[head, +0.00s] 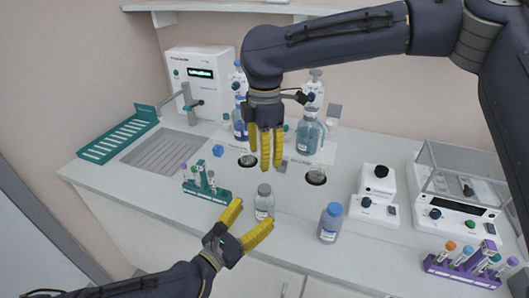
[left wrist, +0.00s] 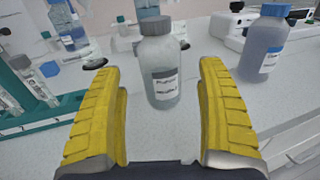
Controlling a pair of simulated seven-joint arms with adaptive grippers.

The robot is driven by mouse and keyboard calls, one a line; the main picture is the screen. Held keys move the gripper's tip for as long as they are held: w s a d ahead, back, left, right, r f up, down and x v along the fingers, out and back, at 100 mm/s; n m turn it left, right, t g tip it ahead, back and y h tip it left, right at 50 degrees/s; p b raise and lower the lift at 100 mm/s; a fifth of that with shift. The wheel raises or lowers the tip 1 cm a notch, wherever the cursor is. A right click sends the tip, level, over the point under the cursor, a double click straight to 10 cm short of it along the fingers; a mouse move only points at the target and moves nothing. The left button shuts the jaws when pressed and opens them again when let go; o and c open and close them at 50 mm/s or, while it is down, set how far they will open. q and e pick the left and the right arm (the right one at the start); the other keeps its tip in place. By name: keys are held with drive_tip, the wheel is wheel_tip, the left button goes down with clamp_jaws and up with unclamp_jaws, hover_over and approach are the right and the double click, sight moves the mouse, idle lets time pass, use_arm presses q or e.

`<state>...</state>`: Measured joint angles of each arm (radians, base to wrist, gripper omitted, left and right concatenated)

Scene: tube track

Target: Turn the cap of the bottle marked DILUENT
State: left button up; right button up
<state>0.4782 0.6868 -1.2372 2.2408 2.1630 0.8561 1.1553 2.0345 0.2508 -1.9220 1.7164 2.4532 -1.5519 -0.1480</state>
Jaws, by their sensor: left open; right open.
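A clear bottle with a grey cap and a white label (head: 264,203) stands upright on the bench. It also shows in the left wrist view (left wrist: 160,65), where its label print is too small to read surely. A second bottle with a blue cap (head: 330,224) stands to its right; its label cannot be read either. My left gripper (head: 254,216) is open, low over the bench, with its fingers pointing at the grey-capped bottle and apart to either side of it, not closed on it. My right gripper (head: 266,162) is open and empty, pointing down above and behind that bottle.
A green tube rack (head: 206,190) stands left of the grey-capped bottle, with a blue cube (head: 218,151) behind it. Larger blue-liquid bottles (head: 310,135) stand at the back. A white device (head: 378,190), a balance (head: 440,205) and a purple tube rack (head: 465,272) fill the right.

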use_arm(q)
drive_tip(key=v, duration=0.6)
drive_tip(key=shift+s+a, duration=0.15)
